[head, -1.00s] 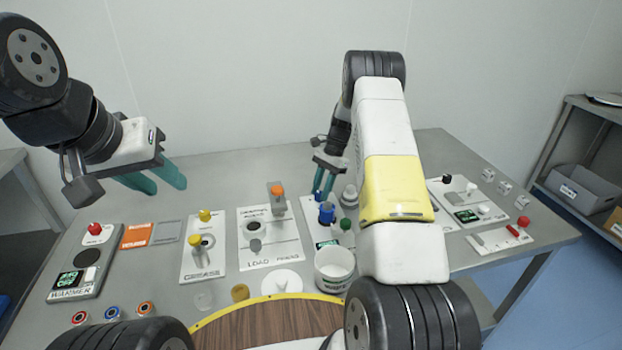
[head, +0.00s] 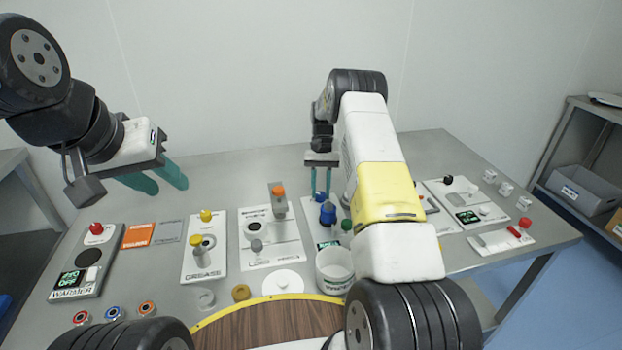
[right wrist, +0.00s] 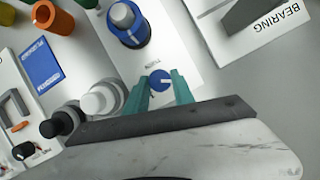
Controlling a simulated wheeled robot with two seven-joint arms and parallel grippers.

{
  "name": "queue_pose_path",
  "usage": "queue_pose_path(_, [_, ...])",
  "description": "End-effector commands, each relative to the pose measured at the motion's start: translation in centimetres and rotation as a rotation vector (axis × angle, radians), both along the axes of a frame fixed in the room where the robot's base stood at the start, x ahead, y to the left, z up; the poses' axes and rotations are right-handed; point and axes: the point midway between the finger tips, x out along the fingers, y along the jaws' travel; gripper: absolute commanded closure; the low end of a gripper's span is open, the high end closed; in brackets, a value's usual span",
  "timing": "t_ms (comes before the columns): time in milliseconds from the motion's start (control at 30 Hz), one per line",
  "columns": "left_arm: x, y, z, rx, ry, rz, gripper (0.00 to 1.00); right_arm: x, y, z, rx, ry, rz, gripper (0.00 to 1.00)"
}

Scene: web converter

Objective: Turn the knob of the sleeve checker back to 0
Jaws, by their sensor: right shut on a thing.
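A white panel, seemingly the sleeve checker (head: 309,213), stands at the middle of the table behind the white tub, with a small green display. A blue post (head: 328,213) on it also shows in the right wrist view (right wrist: 127,24). My right gripper (head: 321,192) points down at the panel's far end. In the right wrist view its teal fingers (right wrist: 162,88) are shut on the small blue knob (right wrist: 161,78), which has a white pointer line. The scale around the knob is too small to read. My left gripper (head: 155,180) is empty, fingers apart, above the table's far left.
A white tub (head: 335,270) stands in front of the panel. The far table strip is clear.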

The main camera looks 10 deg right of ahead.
Motion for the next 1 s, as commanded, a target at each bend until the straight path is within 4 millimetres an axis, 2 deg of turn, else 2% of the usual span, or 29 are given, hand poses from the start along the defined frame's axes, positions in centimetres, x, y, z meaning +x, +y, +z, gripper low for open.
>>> queue_pose_path(633, [0.00,0.00,0.00,0.000,0.000,0.000,0.64,0.08,-0.06,0.06,-0.001,-0.003,0.049,1.00])
queue_pose_path(667, [0.00,0.00,0.00,0.000,0.000,0.000,0.64,0.08,-0.06,0.06,-0.001,-0.003,0.049,0.64])
queue_pose_path(733, [0.00,0.00,0.00,0.000,0.000,0.000,0.64,0.08,-0.05,0.05,-0.001,-0.003,0.049,0.51])
queue_pose_path(1000, [0.00,0.00,0.00,0.000,0.000,0.000,0.64,0.03,0.01,0.02,0.000,-0.001,0.048,0.48])
